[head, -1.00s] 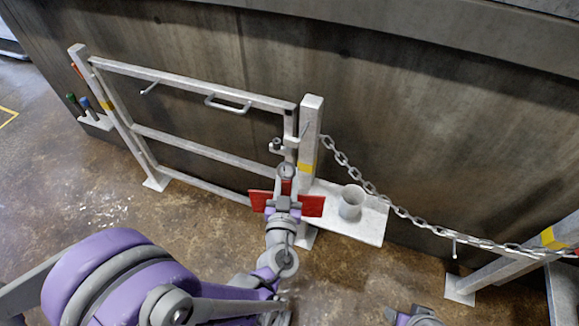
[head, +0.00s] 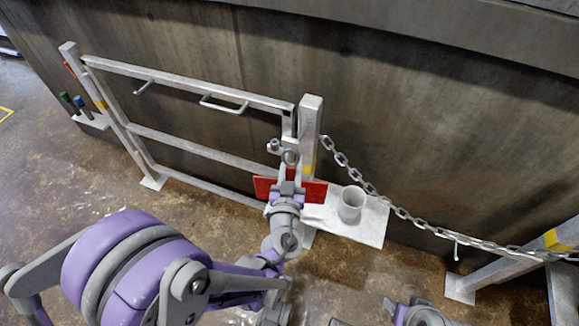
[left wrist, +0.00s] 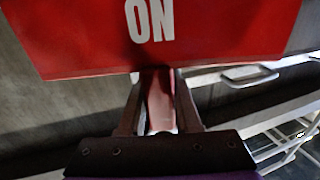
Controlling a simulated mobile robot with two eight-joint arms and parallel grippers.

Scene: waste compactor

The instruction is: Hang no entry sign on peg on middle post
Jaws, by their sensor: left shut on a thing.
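The red sign (head: 315,191) is held in front of the lower part of the middle post (head: 309,125), which is pale with a yellow band. In the left wrist view the sign (left wrist: 210,40) fills the top and shows white letters, "ON". I cannot make out the peg on the middle post or whether the sign touches the post. Part of my right arm's end (head: 412,314) shows at the bottom edge; its jaws are unclear.
A barred gate (head: 190,92) with a handle (head: 224,105) stands left of the post. A white cup (head: 351,203) stands on a pale plate (head: 372,226) right of it. A chain (head: 400,212) runs to the right post (head: 520,268). A concrete wall (head: 430,110) lies behind.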

